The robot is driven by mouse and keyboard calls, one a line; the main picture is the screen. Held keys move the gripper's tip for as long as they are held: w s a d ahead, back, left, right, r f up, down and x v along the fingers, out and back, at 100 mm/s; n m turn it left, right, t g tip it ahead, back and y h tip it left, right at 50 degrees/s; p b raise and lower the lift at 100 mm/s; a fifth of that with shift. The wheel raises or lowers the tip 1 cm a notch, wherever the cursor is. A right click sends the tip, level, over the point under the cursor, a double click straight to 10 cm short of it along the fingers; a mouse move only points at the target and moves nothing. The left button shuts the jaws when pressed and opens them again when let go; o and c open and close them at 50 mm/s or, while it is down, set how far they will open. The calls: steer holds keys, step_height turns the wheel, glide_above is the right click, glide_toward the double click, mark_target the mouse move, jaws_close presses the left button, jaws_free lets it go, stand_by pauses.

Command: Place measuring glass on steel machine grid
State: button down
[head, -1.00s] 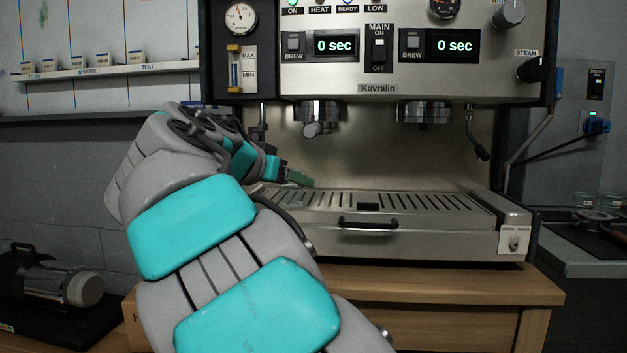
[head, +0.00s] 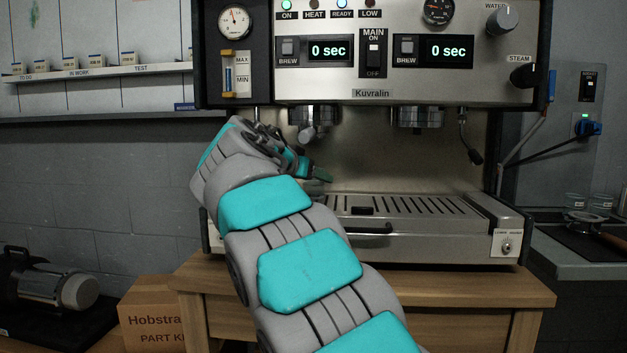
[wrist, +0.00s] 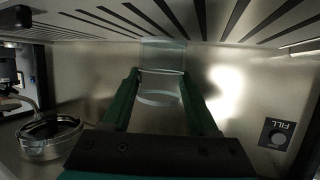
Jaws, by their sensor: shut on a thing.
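The measuring glass (wrist: 160,97) is clear and sits between the green fingers of my gripper (wrist: 159,75) in the wrist view. My gripper is shut on it. The wrist view looks upside down, with the slotted steel machine grid (wrist: 100,22) along the top and the glass's far end close to it. I cannot tell whether the glass touches the grid. In the head view, my gripper (head: 322,174) is over the left part of the grid (head: 432,206), below the left brew head. The glass is not clearly visible there.
The left brew head (head: 314,117) and right brew head (head: 416,117) hang above the grid. A steam wand (head: 470,145) hangs at right. The grid's right half is clear. Small glasses (head: 575,202) stand on the right-hand counter. A cardboard box (head: 150,315) sits lower left.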

steer(key=shift+s+f, duration=0.1)
steer(key=shift+f, duration=0.35)
steer(key=shift+f, duration=0.1)
steer(key=shift+f+b, duration=0.1)
steer(key=shift+b, duration=0.2)
steer(key=shift+c, duration=0.8)
jaws_free()
steer(key=shift+s+a+r, duration=0.1)
steer(key=shift+r, duration=0.2)
steer(key=v, duration=1.1)
steer(key=shift+s, duration=0.4)
